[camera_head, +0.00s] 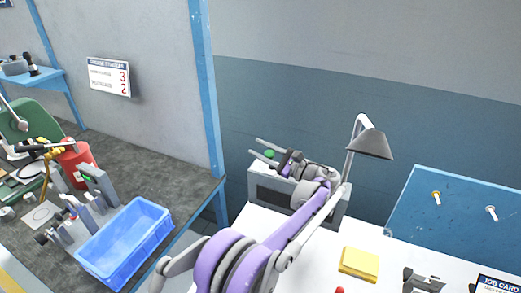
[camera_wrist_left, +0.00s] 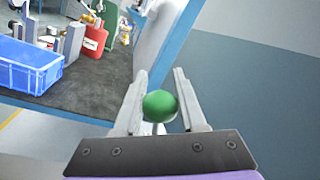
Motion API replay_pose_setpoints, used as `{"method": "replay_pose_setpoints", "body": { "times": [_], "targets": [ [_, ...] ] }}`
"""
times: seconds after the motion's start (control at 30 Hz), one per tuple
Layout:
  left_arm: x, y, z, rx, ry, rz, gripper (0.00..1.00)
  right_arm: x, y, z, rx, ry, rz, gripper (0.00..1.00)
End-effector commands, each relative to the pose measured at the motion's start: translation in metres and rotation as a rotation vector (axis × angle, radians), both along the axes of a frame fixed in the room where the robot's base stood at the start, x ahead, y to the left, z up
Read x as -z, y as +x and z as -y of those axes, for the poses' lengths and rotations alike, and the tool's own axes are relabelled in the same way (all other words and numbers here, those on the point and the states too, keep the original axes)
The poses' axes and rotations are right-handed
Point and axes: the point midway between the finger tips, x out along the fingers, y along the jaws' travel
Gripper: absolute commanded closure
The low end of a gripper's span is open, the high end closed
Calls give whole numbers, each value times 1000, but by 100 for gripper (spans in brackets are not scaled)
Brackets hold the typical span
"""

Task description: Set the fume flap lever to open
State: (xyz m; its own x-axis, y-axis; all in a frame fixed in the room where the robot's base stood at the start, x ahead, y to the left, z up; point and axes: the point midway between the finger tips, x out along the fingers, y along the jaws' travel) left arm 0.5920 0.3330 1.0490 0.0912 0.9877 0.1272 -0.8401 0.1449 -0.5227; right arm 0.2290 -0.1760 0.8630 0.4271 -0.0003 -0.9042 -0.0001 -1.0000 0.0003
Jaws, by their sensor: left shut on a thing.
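The fume flap lever shows as a green ball knob (camera_wrist_left: 160,105) on a pale stalk, between the fingers of my left gripper (camera_wrist_left: 160,97) in the left wrist view. In the head view the knob (camera_head: 269,153) shows between the fingers of the same gripper (camera_head: 258,147), above the left end of a grey box (camera_head: 270,194) with a dark front. My left gripper is shut on the knob. Most of the lever is hidden, and I cannot read any position marks. My right gripper is not in view.
A white bench top (camera_head: 315,262) carries a yellow block (camera_head: 359,264) and a black-shaded lamp (camera_head: 370,143) beside my arm. A blue pegboard (camera_head: 460,225) stands to the right. At left, a dark bench (camera_head: 150,180) holds a blue crate (camera_head: 126,243) and a red canister (camera_head: 76,165).

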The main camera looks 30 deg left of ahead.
Motion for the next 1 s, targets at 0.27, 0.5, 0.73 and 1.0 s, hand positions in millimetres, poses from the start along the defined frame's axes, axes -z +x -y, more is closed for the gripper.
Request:
{"method": "replay_pose_setpoints", "body": {
  "times": [0.27,0.5,0.73,1.0],
  "targets": [
    [1,-1,0,-2,-1,-1,30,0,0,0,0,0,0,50],
    [1,0,0,-2,-1,-1,30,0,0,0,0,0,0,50],
    [4,-2,24,2,-2,-1,30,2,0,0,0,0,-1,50],
    [11,-7,78,2,-1,-1,30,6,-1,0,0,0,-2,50]
  ]
}}
